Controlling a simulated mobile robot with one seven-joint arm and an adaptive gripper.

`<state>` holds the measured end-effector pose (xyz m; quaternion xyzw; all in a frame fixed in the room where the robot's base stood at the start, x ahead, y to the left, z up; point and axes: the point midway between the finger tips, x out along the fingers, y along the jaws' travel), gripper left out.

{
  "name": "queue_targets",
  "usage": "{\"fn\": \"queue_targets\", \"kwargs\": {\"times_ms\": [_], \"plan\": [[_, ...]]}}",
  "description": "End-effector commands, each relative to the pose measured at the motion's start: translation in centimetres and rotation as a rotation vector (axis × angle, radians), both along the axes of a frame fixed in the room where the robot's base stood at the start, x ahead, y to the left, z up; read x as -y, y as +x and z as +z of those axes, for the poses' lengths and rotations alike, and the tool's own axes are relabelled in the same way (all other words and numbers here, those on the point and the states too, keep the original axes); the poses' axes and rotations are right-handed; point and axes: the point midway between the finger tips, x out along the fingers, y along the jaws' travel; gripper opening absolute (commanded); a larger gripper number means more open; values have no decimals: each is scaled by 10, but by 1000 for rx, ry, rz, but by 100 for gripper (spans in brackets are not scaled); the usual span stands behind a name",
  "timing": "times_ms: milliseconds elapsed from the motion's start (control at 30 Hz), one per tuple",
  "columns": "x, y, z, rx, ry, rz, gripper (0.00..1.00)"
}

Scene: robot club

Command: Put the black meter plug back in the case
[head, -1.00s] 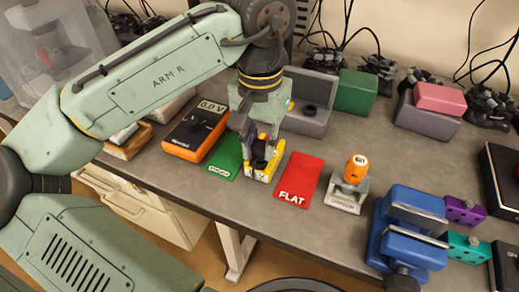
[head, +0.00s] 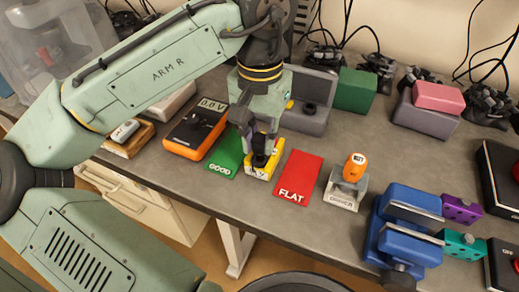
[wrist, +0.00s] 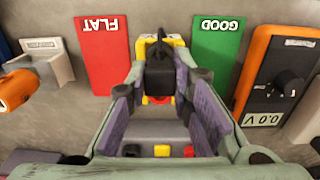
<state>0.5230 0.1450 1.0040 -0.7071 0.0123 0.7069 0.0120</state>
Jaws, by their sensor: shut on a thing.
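My gripper (head: 256,146) points down over a small yellow block (head: 254,173) marked with a V, between the green and red cards. It is shut on the black plug (head: 262,156), which also shows between the fingers in the wrist view (wrist: 159,73). The plug is at the yellow block; whether it sits in it or just above it I cannot tell. The orange meter (head: 186,145) reads 0.0 V and lies to the left. I cannot tell for sure which thing is the case.
A green GOOD card (head: 223,161) lies left of the yellow block and a red FLAT card (head: 299,178) right of it. Further right are an orange-topped piece in a grey stand (head: 344,195) and a blue vise (head: 408,246). Bare bench lies between FLAT and the stand.

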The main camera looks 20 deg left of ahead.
Motion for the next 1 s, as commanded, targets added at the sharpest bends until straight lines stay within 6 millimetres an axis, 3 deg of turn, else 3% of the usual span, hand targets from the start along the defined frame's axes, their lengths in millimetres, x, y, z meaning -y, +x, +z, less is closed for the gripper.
{"fn": "queue_targets", "kwargs": {"times_ms": [600, 867, 900, 1000], "plan": [[0, 0, 30, 1, 0, -1, 0], [0, 0, 33, 0, 0, 0, 0], [0, 0, 33, 0, 0, 0, 20], [0, 0, 33, 0, 0, 0, 13]]}}
